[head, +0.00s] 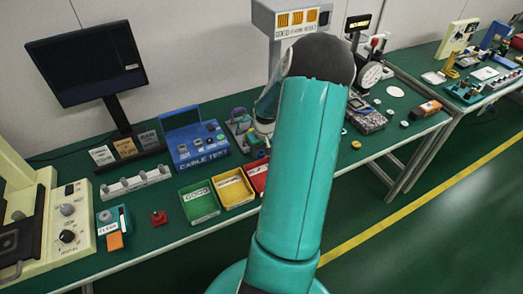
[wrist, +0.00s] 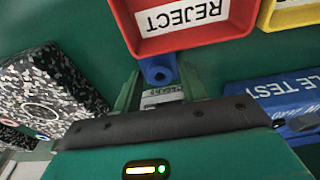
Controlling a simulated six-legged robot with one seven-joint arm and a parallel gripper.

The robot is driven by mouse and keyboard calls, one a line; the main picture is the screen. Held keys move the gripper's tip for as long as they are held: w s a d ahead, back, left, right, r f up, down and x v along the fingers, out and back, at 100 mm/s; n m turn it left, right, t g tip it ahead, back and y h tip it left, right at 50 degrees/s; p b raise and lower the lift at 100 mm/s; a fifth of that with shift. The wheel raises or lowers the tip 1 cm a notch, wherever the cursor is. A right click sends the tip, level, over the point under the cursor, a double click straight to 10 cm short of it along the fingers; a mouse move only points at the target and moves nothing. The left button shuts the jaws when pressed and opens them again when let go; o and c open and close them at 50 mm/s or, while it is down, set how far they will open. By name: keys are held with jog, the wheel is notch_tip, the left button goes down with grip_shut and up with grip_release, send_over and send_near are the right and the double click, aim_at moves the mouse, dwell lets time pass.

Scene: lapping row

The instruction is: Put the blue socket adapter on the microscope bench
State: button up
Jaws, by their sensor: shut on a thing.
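The blue socket adapter (wrist: 158,69) shows in the wrist view as a small blue piece with a round hole, between the fingertips of my gripper (wrist: 160,84). My gripper is shut on it, close beside the red REJECT tray (wrist: 195,42); whether the adapter touches the tray I cannot tell. In the head view my teal arm hides the gripper and the adapter. A long green-topped bench (head: 75,268) runs along the wall, and a second green-topped bench (head: 424,57) stands at the far right. I cannot tell for certain which one is the microscope bench.
Green and yellow trays (head: 200,203) (head: 234,188) and a blue CABLE TEST box (head: 196,147) stand left of my arm. A speckled block (wrist: 42,88) lies left in the wrist view. A monitor (head: 88,62) stands at the back. Green floor is free at front right.

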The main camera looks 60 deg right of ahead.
jog(key=o, duration=1)
jog(key=shift+f, duration=0.1)
notch_tip(320, 180, up, 12)
jog(key=s, duration=0.2)
jog(key=w+a+r+n, duration=0.1)
jog(key=w+a+r, duration=0.1)
jog(key=a+r, duration=0.35)
jog(key=w+a+r+n+h, duration=0.1)
jog(key=w+a+r, duration=0.2)
jog(key=a, duration=0.6)
jog(key=w+a+r+n, duration=0.15)
jog(key=a+r, duration=0.25)
jog(key=a, duration=0.4)
jog(key=s+a+r+n+t, duration=0.1)
jog(key=s+a+r, duration=0.1)
jog(key=a, duration=0.5)
jog(key=s+a+r+t+y, duration=0.1)
jog(key=s+a+r, duration=0.1)
jog(key=a, duration=0.5)
jog(key=s+a+r+n+t+y, duration=0.1)
jog(key=s+a+r+t, duration=0.1)
jog(key=s+a, duration=0.2)
jog(key=shift+s+a+r+n, duration=0.1)
jog(key=shift+a+n, duration=0.1)
jog(key=shift+a, duration=0.65)
jog(key=shift+s+a+r+n, duration=0.1)
jog(key=shift+a+n, duration=0.05)
jog(key=shift+a, duration=0.7)
